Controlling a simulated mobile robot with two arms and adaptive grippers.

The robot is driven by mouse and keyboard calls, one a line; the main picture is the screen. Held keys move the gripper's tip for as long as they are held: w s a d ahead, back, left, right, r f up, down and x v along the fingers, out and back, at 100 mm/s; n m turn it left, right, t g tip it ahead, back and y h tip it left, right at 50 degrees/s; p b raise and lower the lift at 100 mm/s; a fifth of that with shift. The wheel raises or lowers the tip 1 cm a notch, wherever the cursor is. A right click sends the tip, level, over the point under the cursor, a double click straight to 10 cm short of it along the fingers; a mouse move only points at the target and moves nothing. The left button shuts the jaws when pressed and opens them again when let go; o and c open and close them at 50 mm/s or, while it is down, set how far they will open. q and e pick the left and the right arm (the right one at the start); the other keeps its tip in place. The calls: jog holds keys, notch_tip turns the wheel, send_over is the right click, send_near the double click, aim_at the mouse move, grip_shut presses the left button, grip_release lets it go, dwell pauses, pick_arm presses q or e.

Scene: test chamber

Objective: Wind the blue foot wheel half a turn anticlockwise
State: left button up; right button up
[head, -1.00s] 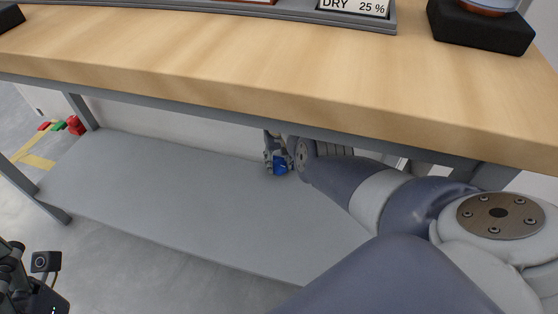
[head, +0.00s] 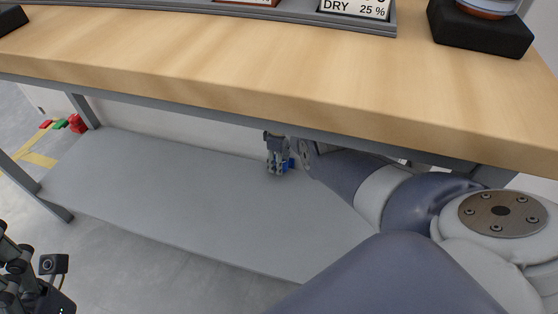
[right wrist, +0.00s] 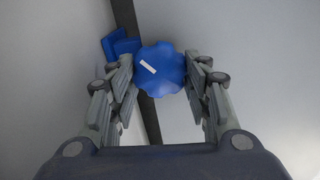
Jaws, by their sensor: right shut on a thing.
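The blue foot wheel (right wrist: 168,82) has a scalloped rim and a white mark on its face, slanting from upper left to lower right in the right wrist view. My right gripper (right wrist: 158,63) is shut on it, one finger on each side of the rim.
The wooden bench top (head: 270,70) overhangs the grey lower shelf (head: 170,190), which is bare. My right arm reaches in beneath the bench edge. In the right wrist view, a blue block (right wrist: 120,45) sits beside the wheel, near a dark strip (right wrist: 127,20).

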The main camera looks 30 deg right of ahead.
jog(key=shift+n, duration=0.8)
jog(key=o, duration=1.1)
jog(key=shift+c, duration=0.2)
jog(key=shift+w+r, duration=0.1)
jog(key=shift+r, duration=1.4)
notch_tip(320, 180, up, 9)
